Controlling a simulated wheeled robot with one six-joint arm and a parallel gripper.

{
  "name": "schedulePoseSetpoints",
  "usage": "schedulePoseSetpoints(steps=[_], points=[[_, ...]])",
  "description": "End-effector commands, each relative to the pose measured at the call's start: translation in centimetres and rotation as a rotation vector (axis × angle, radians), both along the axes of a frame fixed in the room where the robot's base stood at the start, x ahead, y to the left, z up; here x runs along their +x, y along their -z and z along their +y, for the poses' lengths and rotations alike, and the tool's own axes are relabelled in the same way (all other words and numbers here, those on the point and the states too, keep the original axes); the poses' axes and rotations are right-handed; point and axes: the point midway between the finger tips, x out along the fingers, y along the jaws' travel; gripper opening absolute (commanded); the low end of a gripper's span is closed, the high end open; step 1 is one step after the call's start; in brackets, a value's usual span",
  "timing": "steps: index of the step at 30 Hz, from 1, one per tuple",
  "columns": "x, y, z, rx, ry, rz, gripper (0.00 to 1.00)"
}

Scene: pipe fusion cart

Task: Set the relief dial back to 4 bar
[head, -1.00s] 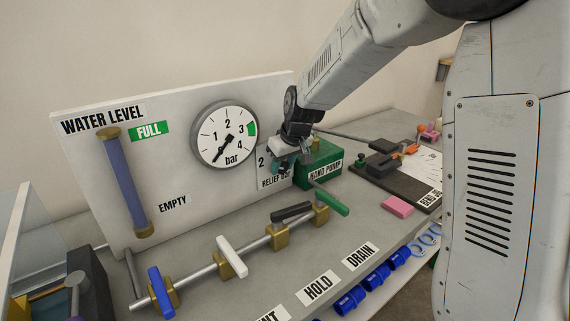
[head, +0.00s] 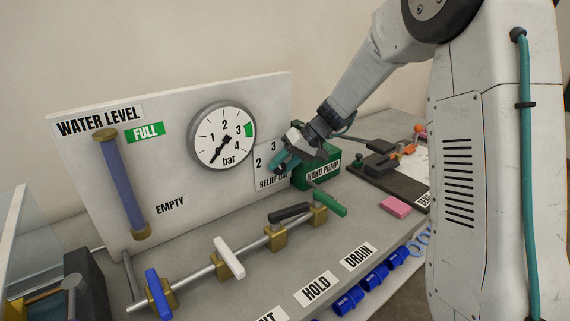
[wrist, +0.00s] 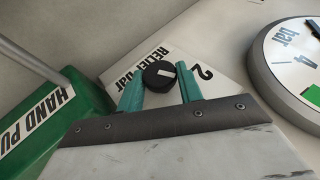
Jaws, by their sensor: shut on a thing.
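The relief dial (wrist: 158,77) is a round black knob with a white mark, on a white plate (wrist: 190,62) marked RELIEF bar. In the wrist view the mark points right, roughly toward the numeral 2. The fingers also show in the wrist view (wrist: 160,88).
The pressure gauge (head: 222,136) is left of the plate, needle pointing low left. The green hand pump (head: 318,171) is close by on the right. Valves with green (head: 331,203), black and white handles line the bench in front.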

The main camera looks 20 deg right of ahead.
Motion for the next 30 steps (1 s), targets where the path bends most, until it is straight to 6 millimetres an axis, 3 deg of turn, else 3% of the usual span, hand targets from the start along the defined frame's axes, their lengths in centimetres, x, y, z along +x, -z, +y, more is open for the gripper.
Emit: schedulePoseSetpoints(steps=[9, 25, 26, 27, 28, 30], points=[[0.23, 0.09, -0.44, 0.118, 0.006, 0.035, 0.13], [0.21, 0.09, -0.45, 0.143, 0.006, 0.045, 0.13], [0.21, 0.09, -0.44, 0.143, 0.005, 0.044, 0.39], [0.20, 0.10, -0.44, 0.143, 0.006, 0.045, 0.50], [0.19, 0.10, -0.41, 0.143, 0.005, 0.044, 0.56], [0.16, 0.11, -0.28, 0.143, 0.004, 0.046, 0.56]])
